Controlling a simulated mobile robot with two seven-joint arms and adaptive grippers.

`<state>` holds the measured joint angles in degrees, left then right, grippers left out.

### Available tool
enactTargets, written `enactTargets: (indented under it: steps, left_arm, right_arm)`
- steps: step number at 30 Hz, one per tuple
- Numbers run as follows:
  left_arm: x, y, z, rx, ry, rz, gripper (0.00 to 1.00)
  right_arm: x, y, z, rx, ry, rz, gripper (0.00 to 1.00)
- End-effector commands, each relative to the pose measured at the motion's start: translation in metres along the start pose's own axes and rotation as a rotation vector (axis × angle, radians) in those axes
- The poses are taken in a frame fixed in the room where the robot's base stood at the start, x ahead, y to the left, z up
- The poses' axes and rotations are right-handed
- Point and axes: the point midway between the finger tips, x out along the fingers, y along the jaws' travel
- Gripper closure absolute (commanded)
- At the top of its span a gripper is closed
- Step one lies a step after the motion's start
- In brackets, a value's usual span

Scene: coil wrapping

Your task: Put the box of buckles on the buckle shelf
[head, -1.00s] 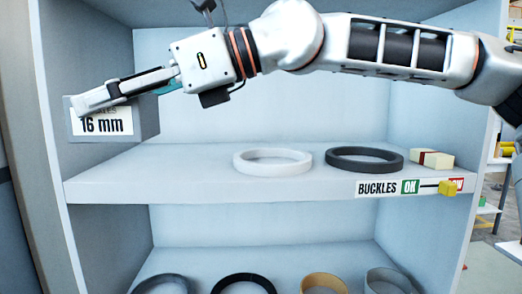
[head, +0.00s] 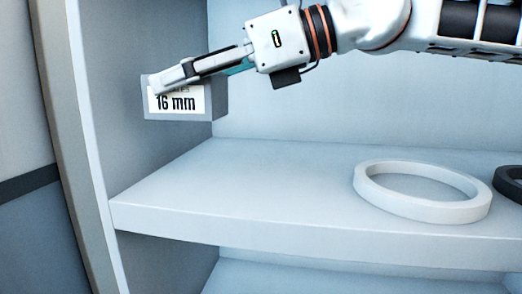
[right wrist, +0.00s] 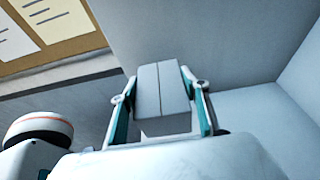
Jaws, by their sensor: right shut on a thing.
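The grey box of buckles (head: 186,101) with a white "16 mm" label shows in the head view at upper left. It is in the air above the left end of the white shelf (head: 230,190), near the left side wall. My right gripper (head: 168,80) reaches in from the right and is shut on the box; a finger covers the label's upper part. In the right wrist view the pale box (right wrist: 162,88) sits between the two teal-sided fingers. The BUCKLES sign on the shelf edge is outside the current head view. My left gripper is not in view.
A white ring (head: 422,190) lies on the shelf at right, with a dark ring (head: 510,184) partly in view beyond it. The shelf's left part is bare. The left side wall (head: 150,45) stands close to the box. Another level lies below.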

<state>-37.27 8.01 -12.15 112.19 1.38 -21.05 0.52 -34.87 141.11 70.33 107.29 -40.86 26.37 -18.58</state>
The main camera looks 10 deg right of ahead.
Motion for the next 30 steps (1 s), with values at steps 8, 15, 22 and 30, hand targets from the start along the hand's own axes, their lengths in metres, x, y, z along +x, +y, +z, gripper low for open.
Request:
enactTargets:
  steps: [8, 15, 22, 30]
  left_arm:
    - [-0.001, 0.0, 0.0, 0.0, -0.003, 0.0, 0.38]
    - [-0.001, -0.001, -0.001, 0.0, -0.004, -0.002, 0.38]
    - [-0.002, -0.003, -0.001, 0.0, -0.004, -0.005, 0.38]
    - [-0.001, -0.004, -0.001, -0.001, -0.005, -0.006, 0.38]
  right_arm:
    - [0.011, -0.001, -0.036, 0.001, 0.0, 0.0, 0.9]
    - [0.018, 0.0, -0.059, -0.001, -0.002, 0.0, 0.9]
    - [0.027, 0.0, -0.087, 0.0, -0.001, 0.001, 0.9]
    - [0.029, 0.0, -0.094, -0.002, -0.004, 0.001, 0.9]
